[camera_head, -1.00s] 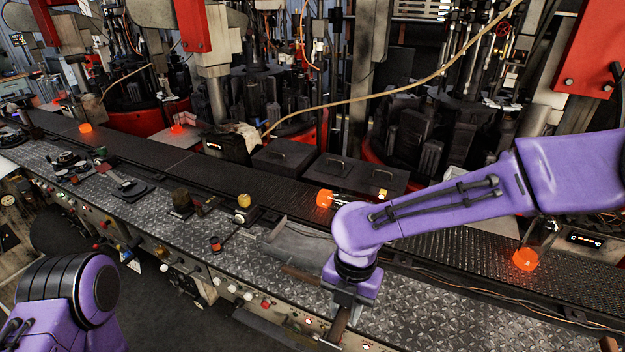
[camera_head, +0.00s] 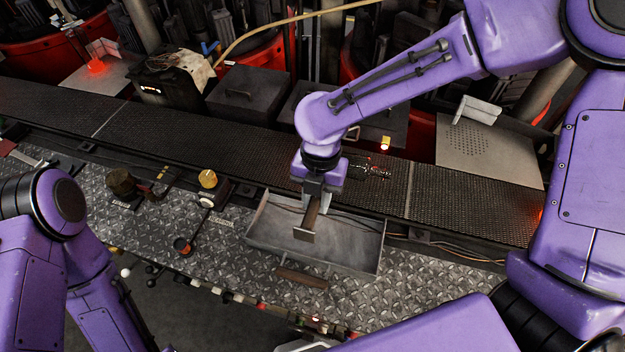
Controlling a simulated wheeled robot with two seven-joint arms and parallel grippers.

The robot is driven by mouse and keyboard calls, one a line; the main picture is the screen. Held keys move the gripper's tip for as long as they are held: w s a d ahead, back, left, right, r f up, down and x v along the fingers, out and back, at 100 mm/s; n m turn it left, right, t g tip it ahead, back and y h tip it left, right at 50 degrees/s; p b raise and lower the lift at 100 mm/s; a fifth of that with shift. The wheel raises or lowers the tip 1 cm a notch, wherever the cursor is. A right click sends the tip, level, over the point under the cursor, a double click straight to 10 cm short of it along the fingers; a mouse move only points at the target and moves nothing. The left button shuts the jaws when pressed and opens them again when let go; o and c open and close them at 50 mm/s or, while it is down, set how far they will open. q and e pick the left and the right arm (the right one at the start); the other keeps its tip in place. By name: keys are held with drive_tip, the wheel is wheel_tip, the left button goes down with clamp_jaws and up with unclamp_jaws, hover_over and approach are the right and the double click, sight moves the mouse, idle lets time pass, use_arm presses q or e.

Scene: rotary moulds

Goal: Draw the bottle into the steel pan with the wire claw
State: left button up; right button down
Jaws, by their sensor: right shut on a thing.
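My right gripper (camera_head: 315,199) is shut on a brown handle (camera_head: 309,219), which I take to be the wire claw's. It is above the back part of the steel pan, and the handle end hangs over the pan. The steel pan (camera_head: 368,262) is a shallow grey rectangular tray on the tread-plate bench, with a brown bar at its front. Just right of the gripper, over the belt, is a dark shiny piece with red glints (camera_head: 370,169); I cannot tell whether it is bottle or claw. The glowing bottle body is not visible there. My left gripper is out of view.
A dark conveyor belt (camera_head: 460,200) runs behind the bench. Dark lidded boxes (camera_head: 248,95) and a perforated plate (camera_head: 485,155) stand beyond it.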

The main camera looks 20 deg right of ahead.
sight(305, 232)
drive_tip(key=shift+s+f+b, duration=0.2)
drive_tip(key=shift+s+f, duration=0.05)
drive_tip(key=shift+f, duration=0.3)
drive_tip(key=shift+s+f+b, duration=0.15)
drive_tip(key=shift+s+f, duration=0.1)
drive_tip(key=shift+f, duration=0.25)
wheel_tip(305, 232, down, 4)
drive_tip(key=w+b, duration=0.2)
use_arm(q)
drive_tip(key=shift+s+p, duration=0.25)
drive_tip(key=shift+p, duration=1.1)
use_arm(e)
drive_tip(key=s+a, duration=0.9)
drive_tip(key=s, duration=0.5)
drive_tip(key=shift+s+a+f, duration=0.15)
drive_tip(key=shift+s+f, duration=0.05)
idle(0.7)
idle(1.0)
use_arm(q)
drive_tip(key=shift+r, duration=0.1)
use_arm(e)
wheel_tip(305, 232, up, 9)
drive_tip(key=w+d, duration=0.1)
drive_tip(key=shift+w, duration=0.35)
idle(0.5)
drive_tip(key=shift+d+f, duration=0.1)
idle(0.3)
